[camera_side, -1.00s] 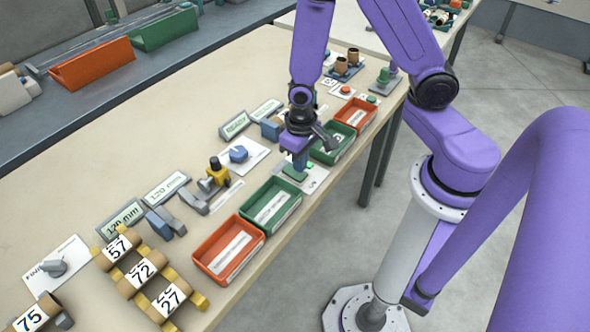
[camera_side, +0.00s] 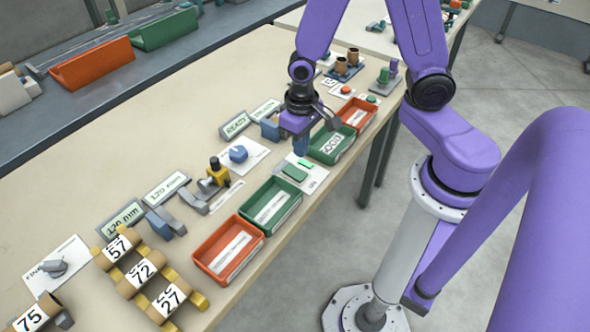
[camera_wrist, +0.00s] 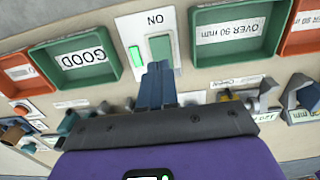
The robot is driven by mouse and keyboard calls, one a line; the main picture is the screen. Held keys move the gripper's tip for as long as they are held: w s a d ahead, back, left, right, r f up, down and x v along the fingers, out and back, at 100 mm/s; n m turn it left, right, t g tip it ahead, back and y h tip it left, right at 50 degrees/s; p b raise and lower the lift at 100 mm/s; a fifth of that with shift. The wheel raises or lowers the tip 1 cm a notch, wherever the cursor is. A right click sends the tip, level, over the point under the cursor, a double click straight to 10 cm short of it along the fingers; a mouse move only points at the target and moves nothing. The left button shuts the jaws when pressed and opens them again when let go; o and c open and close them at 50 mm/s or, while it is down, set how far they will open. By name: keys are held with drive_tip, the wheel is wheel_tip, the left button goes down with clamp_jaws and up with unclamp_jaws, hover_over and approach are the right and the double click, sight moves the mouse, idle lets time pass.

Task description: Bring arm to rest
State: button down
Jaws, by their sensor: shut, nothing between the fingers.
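My gripper (camera_side: 300,148) is shut and empty, with its blue fingers pointing down above the bench. In the wrist view the fingertips (camera_wrist: 156,70) are together and overlap the lower edge of the white ON plate in the picture. That plate carries a green switch (camera_wrist: 160,48) and a lit bright green lamp (camera_wrist: 137,58). In the side view the switch (camera_side: 294,172) and lamp (camera_side: 305,163) lie just below the fingers, and a gap shows between them.
Green bins (camera_side: 272,221) (camera_side: 318,158) and orange bins (camera_side: 215,268) (camera_side: 370,104) line the bench's front edge. A yellow-clamped winder (camera_side: 213,178), a blue knob (camera_side: 238,154) and display stands (camera_side: 234,126) stand behind. Numbered rolls (camera_side: 143,270) lie at the lower left.

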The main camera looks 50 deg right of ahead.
drive_tip(key=s+r+n, duration=1.2)
drive_tip(key=s+r, duration=0.1)
drive_tip(key=s, duration=0.2)
drive_tip(key=shift+s+a+r+n, duration=0.15)
drive_tip(key=shift+s+n, duration=0.15)
